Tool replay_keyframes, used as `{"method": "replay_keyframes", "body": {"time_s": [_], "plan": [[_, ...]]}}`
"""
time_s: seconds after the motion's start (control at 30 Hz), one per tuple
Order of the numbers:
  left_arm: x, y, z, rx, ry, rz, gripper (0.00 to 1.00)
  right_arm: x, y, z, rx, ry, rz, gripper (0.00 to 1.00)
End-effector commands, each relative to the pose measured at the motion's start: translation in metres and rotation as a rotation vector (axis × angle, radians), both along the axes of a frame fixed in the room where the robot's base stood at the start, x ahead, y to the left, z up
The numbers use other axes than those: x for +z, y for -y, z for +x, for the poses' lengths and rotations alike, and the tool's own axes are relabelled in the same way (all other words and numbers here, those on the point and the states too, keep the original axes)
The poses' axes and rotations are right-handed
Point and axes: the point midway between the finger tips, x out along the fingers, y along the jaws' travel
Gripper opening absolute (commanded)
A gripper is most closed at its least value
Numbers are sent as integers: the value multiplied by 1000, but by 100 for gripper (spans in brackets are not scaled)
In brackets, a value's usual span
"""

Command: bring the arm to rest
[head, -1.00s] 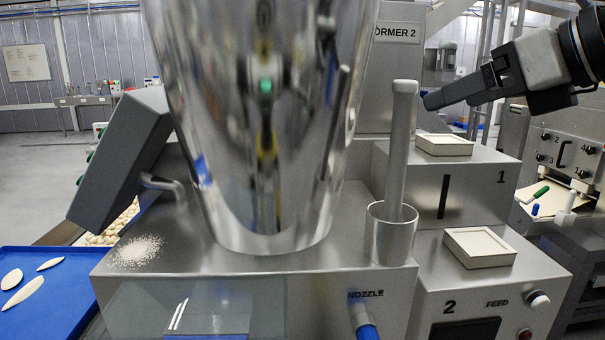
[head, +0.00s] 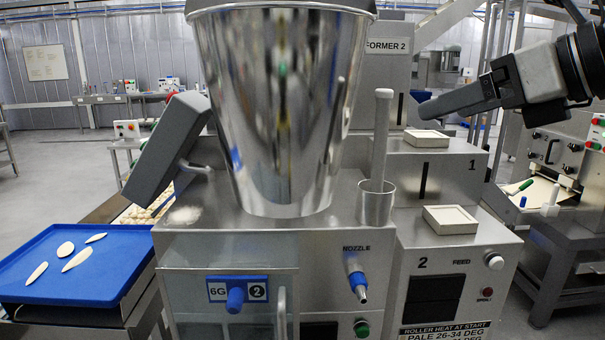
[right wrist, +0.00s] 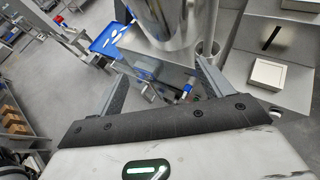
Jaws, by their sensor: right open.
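My right gripper (head: 424,108) comes in from the right edge in the head view, dark grey fingers pointing left, in the air above the feed blocks. In the right wrist view the two fingers (right wrist: 160,82) stand wide apart with nothing between them. The gripper touches nothing that I can see. My left gripper is not in view.
A large shiny metal hopper (head: 275,120) stands on the machine. Beside it a grey pestle (head: 381,135) stands in a metal cup (head: 376,205). Square pale trays (head: 463,219) sit on the feed blocks. A blue tray (head: 90,285) with pasta pieces lies at left.

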Motion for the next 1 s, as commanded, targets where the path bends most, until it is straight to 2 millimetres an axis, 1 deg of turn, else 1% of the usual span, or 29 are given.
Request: {"method": "replay_keyframes", "body": {"time_s": [0.03,0.17,0.37,0.47,0.57,0.6,0.67,0.7,0.77,0.8,0.87,0.9,0.97,1.0], "plan": [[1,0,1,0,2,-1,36,-11,-10,1,42,-23,25,78],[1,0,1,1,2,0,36,-33,-36,-1,161,-71,114,78],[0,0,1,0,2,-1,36,-66,-78,-13,353,-177,337,78],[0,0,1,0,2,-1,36,-82,-97,-23,447,-256,515,78],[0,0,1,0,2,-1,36,-99,-111,-32,519,-366,778,78],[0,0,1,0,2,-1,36,-105,-114,-34,533,-420,916,78],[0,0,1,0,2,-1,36,-117,-112,-34,523,-506,1140,78],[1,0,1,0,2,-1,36,-127,-108,-31,495,-565,1293,78],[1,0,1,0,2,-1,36,-147,-97,-23,415,-651,1522,78],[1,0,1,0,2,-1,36,-165,-88,-17,339,-710,1672,78],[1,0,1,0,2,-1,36,-201,-74,-8,190,-797,1887,78],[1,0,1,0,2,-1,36,-230,-64,-5,67,-856,2020,78],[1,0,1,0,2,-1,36,-274,-51,-4,-121,-930,2183,78],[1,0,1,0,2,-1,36,-303,-44,-7,-250,-974,2270,78]]}}
